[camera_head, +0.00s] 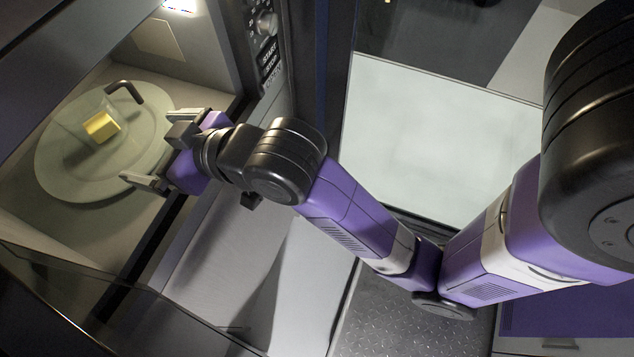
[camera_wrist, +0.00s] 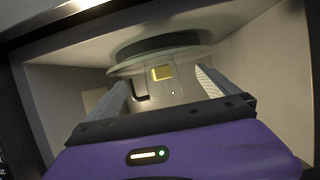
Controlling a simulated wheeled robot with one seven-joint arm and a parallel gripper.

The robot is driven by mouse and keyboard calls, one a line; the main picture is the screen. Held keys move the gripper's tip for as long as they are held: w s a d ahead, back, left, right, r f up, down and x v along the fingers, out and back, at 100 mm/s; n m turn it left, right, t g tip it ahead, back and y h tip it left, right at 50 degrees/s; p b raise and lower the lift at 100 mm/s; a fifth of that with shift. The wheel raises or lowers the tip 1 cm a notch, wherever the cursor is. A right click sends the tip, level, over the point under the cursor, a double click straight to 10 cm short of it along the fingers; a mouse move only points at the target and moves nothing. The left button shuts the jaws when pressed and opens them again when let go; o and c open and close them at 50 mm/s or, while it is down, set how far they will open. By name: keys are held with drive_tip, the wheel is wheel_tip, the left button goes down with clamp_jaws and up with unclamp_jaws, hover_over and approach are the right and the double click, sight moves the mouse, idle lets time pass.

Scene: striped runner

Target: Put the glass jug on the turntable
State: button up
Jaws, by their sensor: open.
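The glass jug (camera_head: 88,112) is clear, with a dark handle at its upper right in the head view. It stands on the pale round turntable (camera_head: 62,175) inside the microwave. A yellow block (camera_head: 102,127) shows within the jug's outline. The jug also shows in the wrist view (camera_wrist: 168,88), faintly, between and beyond the fingers. My gripper (camera_head: 150,147) is open and empty at the turntable's right edge, with its fingers pointing into the microwave. The gripper also shows in the wrist view (camera_wrist: 158,82). The jug's clear walls are hard to make out.
The microwave's cavity walls (camera_head: 165,45) close in around the turntable. The control panel (camera_head: 265,40) is on the right of the opening. A dark glass door (camera_head: 70,300) lies at the lower left. A pale flat surface (camera_head: 435,135) right of the microwave looks bare.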

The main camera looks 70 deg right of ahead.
drive_tip(key=s+f, duration=0.5)
drive_tip(key=s, duration=0.3)
drive_tip(key=s+f, duration=0.5)
drive_tip(key=s, duration=0.3)
drive_tip(key=s+r+t, duration=0.1)
drive_tip(key=s, duration=1.3)
drive_tip(key=shift+r, duration=0.4)
